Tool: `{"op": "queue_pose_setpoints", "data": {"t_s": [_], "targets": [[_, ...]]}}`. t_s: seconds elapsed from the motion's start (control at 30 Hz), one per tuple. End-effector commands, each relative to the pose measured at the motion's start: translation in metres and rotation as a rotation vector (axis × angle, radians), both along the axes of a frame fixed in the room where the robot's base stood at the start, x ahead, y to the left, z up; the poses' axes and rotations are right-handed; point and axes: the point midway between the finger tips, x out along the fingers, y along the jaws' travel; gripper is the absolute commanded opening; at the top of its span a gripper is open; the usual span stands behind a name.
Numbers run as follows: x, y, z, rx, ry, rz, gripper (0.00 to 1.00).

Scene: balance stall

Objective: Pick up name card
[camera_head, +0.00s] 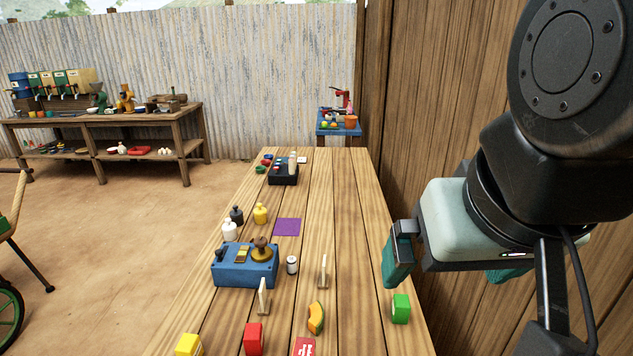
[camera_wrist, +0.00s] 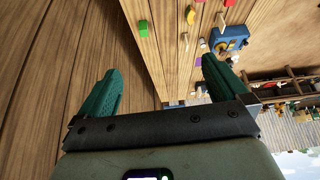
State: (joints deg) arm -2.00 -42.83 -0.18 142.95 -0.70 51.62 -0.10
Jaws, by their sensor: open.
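Two thin, pale upright pieces stand on the wooden table; one upright piece (camera_head: 263,297) is in front of the blue box and another upright piece (camera_head: 324,272) is right of it. A red card with white marks (camera_head: 304,347) lies at the bottom edge of the head view, partly cut off. I cannot tell which of these is the name card. My gripper (camera_head: 455,272) is open and empty, right of the table and apart from all of them. In the wrist view its green fingers (camera_wrist: 162,70) are spread, with nothing between them.
The wooden table (camera_head: 345,200) holds a blue box (camera_head: 230,275), a white shaker (camera_head: 292,265), several bottles, a purple mat (camera_head: 287,227), a green block (camera_head: 401,308), an orange piece (camera_head: 316,318) and a red block (camera_head: 253,338). A wooden wall (camera_head: 440,90) stands close on the right.

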Motion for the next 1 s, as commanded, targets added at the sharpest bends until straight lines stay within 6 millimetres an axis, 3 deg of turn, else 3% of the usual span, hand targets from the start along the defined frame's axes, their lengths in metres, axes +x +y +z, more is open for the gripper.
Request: {"op": "queue_pose_setpoints", "data": {"t_s": [0.4, 0.53, 0.8, 1.0], "targets": [[0.0, 0.0, 0.0, 0.0, 0.0, 0.001, 1.0], [0.0, 0.0, 0.0, 0.0, 0.0, 0.001, 0.85], [0.001, 0.001, 0.0, 0.003, 0.004, -0.001, 0.85], [0.027, 0.019, -0.001, 0.08, 0.101, -0.037, 0.85]]}}
